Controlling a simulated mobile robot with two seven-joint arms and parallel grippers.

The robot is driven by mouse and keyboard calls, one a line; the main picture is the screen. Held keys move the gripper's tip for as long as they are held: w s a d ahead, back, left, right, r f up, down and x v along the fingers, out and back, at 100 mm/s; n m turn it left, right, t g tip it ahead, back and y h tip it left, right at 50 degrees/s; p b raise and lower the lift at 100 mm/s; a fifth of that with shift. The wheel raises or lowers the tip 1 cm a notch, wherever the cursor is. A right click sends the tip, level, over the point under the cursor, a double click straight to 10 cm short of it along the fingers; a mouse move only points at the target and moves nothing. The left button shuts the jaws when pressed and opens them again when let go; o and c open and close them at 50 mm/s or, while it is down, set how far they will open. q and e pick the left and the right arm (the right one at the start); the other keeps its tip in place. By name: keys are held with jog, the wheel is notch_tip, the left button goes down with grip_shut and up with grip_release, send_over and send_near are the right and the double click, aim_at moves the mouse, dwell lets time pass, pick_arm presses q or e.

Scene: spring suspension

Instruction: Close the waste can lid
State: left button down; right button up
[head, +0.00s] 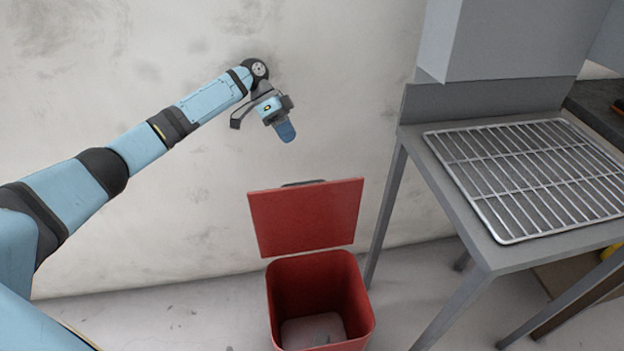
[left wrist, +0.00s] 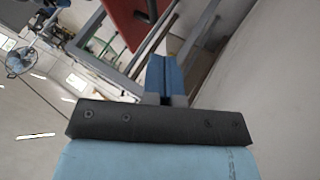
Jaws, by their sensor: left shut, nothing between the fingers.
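The red waste can (head: 322,296) stands on the floor by the wall in the head view, its mouth open. Its red lid (head: 306,218) is raised upright at the back of the can, with a dark part along its top edge. My left gripper (head: 287,133) is above the lid and slightly to its left, near the wall, with clear space between them. Its blue fingers are shut and empty. In the left wrist view the shut fingers (left wrist: 164,75) show, with part of the red lid (left wrist: 128,22) at the top. My right gripper is not in view.
A grey metal table (head: 450,190) with a wire rack (head: 535,170) on it stands right of the can, one leg close to it. A grey box-like body (head: 520,40) rises behind the rack. The wall (head: 190,90) is close behind the can. Floor left of the can is clear.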

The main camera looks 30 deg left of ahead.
pick_arm(q)
jog(key=a+b+x, duration=0.1)
jog(key=b+x, duration=0.1)
jog(key=x, duration=0.9)
jog(key=shift+d+f+b, duration=0.2)
jog(key=shift+f+b, duration=0.15)
jog(key=shift+f, duration=0.25)
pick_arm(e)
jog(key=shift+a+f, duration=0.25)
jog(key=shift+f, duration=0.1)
pick_arm(q)
jog(key=shift+s+r, duration=0.1)
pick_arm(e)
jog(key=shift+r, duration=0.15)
